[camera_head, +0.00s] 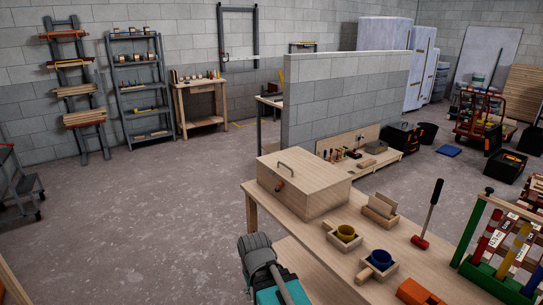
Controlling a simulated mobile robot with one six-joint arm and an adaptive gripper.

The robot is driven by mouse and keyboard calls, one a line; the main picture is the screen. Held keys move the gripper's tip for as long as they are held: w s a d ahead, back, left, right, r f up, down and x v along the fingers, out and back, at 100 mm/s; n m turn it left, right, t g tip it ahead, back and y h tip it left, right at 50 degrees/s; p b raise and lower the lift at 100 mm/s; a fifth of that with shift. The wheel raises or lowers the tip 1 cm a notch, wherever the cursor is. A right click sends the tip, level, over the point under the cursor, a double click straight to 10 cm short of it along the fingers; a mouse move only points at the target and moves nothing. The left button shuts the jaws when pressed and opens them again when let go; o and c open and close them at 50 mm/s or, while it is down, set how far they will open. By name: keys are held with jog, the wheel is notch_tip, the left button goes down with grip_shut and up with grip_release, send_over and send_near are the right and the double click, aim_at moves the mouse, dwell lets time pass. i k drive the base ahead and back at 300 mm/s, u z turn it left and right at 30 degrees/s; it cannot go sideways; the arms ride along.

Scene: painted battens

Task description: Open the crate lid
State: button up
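A pale wooden crate (318,203) stands on the left end of the wooden workbench. Its flat lid (312,172) lies shut on top, with a dark metal handle (286,167) near the back left. A small orange and dark fitting, perhaps a latch, sits on the crate's left-hand face. The inside of the crate is hidden. Grey and teal parts of my arm show at the bottom centre, in front of the bench and below the crate. No gripper fingers can be seen.
A block wall (340,95) stands behind.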

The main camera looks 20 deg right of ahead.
aim_at(309, 174)
jog(key=z, duration=0.1)
jog(key=i, duration=1.2)
jog(key=z, duration=0.15)
